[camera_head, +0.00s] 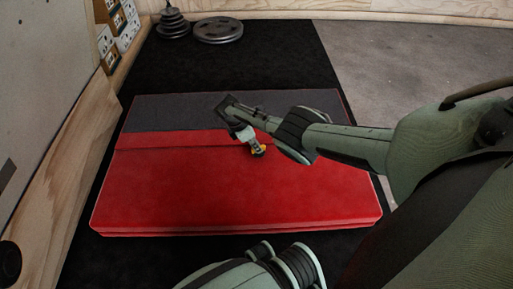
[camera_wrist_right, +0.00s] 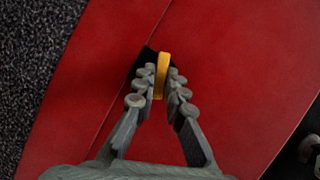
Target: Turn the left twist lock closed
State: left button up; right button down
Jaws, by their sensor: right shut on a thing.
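A red crash pad (camera_head: 200,190) with a dark grey band along its far side lies flat. A small yellow twist lock (camera_head: 261,150) sits on the red top, near the fold line. In the right wrist view the yellow lock (camera_wrist_right: 162,75) stands edge-on over a dark base, between my fingertips. My right gripper (camera_head: 254,146) reaches down to it from above; in the wrist view its fingers (camera_wrist_right: 159,84) are closed around the lock's two sides. The fingers partly hide the dark base. I cannot see a second lock.
Black weight plates (camera_head: 218,30) and a stacked set of plates (camera_head: 173,22) lie behind the pad. A wooden wall panel (camera_head: 70,150) runs along the left. Black matting (camera_head: 270,65) surrounds the pad, with bare grey floor (camera_head: 420,70) at the back right.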

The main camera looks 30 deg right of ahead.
jog(key=shift+m, duration=0.4)
jog(key=c, duration=1.6)
grip_release()
jog(key=shift+w+a+r, duration=0.2)
jog(key=shift+r, duration=0.35)
jog(key=v, duration=1)
jog(key=shift+a+r, duration=0.15)
jog(key=shift+r, duration=0.25)
jog(key=shift+o, duration=0.6)
